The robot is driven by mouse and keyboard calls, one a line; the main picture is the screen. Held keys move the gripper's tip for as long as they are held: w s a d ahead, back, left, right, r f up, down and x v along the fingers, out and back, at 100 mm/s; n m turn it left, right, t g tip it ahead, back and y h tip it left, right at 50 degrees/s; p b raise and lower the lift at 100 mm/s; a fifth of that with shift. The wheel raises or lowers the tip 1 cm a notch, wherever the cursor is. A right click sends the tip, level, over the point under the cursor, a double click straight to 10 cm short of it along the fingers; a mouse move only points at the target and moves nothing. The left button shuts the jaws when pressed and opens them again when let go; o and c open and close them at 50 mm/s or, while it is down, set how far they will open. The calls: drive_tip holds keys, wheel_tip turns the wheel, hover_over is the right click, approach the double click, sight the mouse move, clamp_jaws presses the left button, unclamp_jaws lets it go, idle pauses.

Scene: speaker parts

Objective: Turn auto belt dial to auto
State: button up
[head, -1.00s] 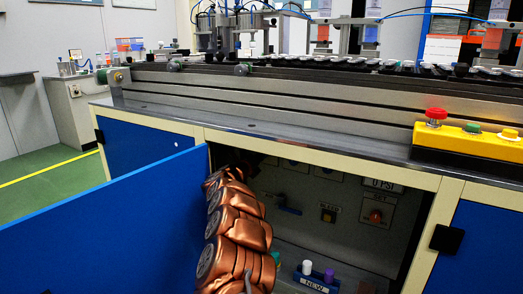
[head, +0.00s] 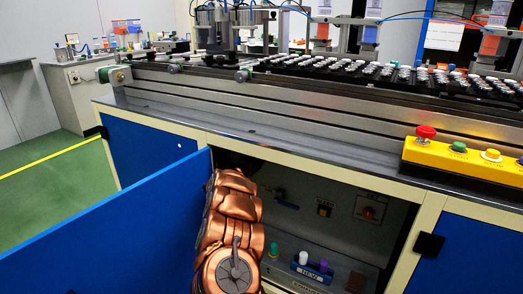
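The open cabinet under the conveyor holds a back panel with several controls. I see a blue lever (head: 285,199), a yellow-orange button (head: 324,209) and an orange-red knob (head: 369,212) on a plate. Their labels are too small to read, and I cannot tell which control, if any of these, is the auto belt dial. My copper arm stands in the left part of the cabinet opening, beside the blue door, and covers part of the interior. My gripper does not show.
The blue cabinet door (head: 100,235) swings open toward the front left. A yellow button box (head: 465,158) sits on the counter.

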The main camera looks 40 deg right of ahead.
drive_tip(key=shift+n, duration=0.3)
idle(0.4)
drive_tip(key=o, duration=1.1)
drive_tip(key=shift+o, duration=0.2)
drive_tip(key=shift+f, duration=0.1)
